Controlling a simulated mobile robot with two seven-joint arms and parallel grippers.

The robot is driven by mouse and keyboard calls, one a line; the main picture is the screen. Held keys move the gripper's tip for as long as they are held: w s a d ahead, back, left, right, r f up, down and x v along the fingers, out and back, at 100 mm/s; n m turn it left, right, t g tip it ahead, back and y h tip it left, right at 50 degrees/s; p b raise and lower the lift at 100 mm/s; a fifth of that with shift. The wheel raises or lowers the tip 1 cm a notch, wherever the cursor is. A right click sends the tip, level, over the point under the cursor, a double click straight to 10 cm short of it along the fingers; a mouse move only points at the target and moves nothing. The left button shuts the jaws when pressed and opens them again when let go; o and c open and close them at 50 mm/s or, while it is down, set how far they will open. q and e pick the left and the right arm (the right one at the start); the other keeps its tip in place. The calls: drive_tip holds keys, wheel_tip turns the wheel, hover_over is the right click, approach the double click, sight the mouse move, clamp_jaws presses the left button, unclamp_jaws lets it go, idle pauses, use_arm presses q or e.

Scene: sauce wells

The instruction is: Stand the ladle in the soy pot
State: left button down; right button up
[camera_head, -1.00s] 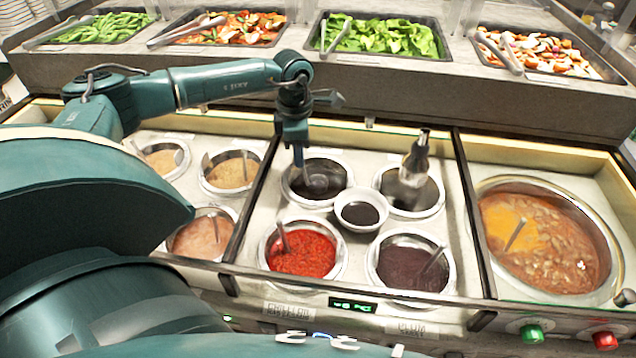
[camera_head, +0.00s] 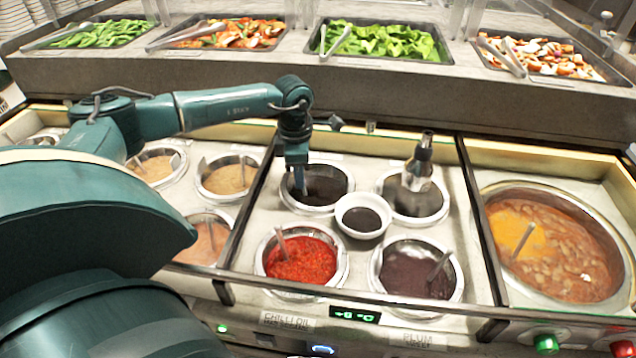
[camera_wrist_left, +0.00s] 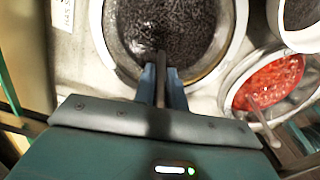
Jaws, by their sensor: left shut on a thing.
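My left gripper (camera_head: 300,187) points down into the back-left pot of dark sauce (camera_head: 341,207), which I take to be the soy pot. In the left wrist view, the gripper (camera_wrist_left: 161,78) is shut on the thin grey ladle handle (camera_wrist_left: 161,92). The handle runs down between the fingers toward the dark sauce, inside the pot's metal rim (camera_wrist_left: 98,30). The ladle's bowl cannot be made out, so I cannot tell whether it rests on the bottom. My right gripper is not in view.
A small white bowl of dark sauce (camera_head: 343,229) stands close to the pot's front right. Chilli (camera_head: 300,262) and plum (camera_head: 415,275) pots are in front. A divider bar runs on the left.

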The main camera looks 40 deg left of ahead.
use_arm(q)
drive_tip(key=shift+f, duration=0.15)
drive_tip(key=c, duration=0.8)
unclamp_jaws()
drive_tip(key=shift+o, duration=0.2)
